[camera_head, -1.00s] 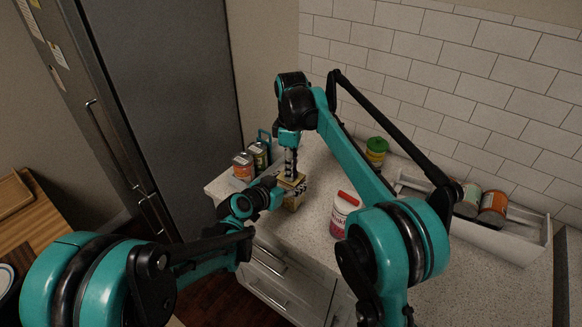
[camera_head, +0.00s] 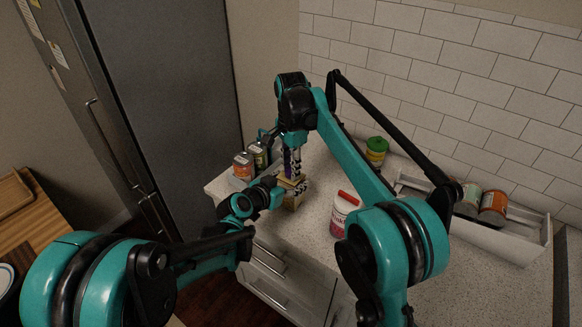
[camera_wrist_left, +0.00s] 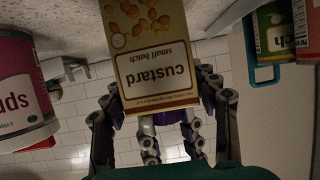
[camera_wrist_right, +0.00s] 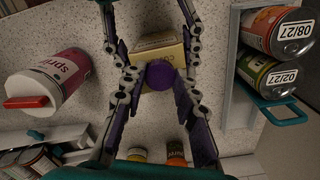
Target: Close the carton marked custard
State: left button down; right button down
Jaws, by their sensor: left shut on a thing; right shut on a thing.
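The custard carton (camera_wrist_left: 158,75), yellow and brown, stands on the counter near its left corner; its label is upside down in the left wrist view. It also shows in the head view (camera_head: 292,202). My left gripper (camera_wrist_left: 163,100) is shut on it, a finger on each side. My right gripper (camera_wrist_right: 155,75) points down from above and is shut on a round purple thing (camera_wrist_right: 160,76), just over the carton's top. The carton also shows behind this in the right wrist view (camera_wrist_right: 152,47). The purple thing and fingers hide much of its top, so I cannot tell how its flaps lie.
Tins (camera_wrist_right: 274,30) stand in a holder with a teal handle (camera_wrist_right: 275,112) close beside the carton. A green-lidded jar (camera_head: 376,150) and a white bin of tins (camera_head: 500,232) are farther back.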

jog(key=c, duration=1.1)
grip_release()
jog(key=shift+r, duration=0.1)
notch_tip(320, 180, up, 12)
pick_arm(q)
jog(key=shift+c, duration=1.9)
grip_release()
jog(key=v, duration=1.2)
